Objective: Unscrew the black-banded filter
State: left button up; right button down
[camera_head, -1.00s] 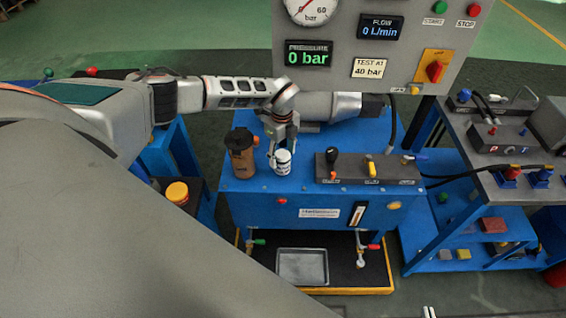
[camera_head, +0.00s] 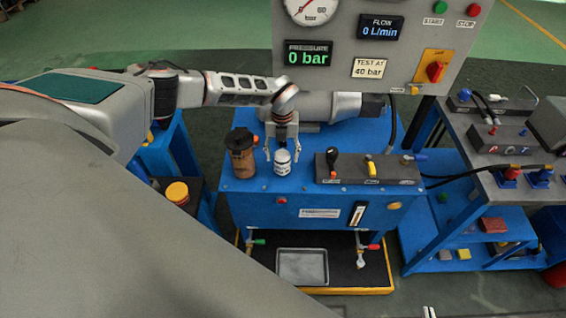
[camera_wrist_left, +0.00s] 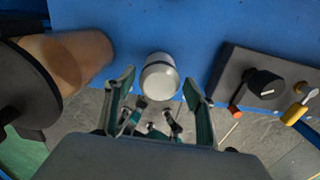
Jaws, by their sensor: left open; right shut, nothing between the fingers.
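The filter (camera_head: 282,165) is a small white canister with dark marks around its upper part, upright on the blue bench top. In the left wrist view the fingers (camera_wrist_left: 160,88) stand apart with gaps to the filter. What seem to be the tips of my right gripper (camera_head: 429,312) show at the bottom edge, shut and empty, far from the bench.
A brown cylinder with a black top (camera_head: 241,155) stands close left of the filter. A dark valve block with levers (camera_head: 350,176) is to the right. The gauge panel (camera_head: 345,68) rises behind. A metal tray (camera_head: 302,280) lies below the bench front.

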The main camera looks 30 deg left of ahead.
pick_arm(q)
jog(key=m, duration=0.5)
jog(key=shift+m, duration=0.4)
jog(key=m, duration=0.6)
jog(key=shift+c, duration=0.3)
jog(key=c, duration=1.1)
jog(key=shift+c, duration=0.4)
jog(key=shift+r, duration=0.1)
jog(key=shift+n, duration=0.3)
jog(key=n, duration=0.4)
grip_shut()
jog(key=shift+n, duration=0.4)
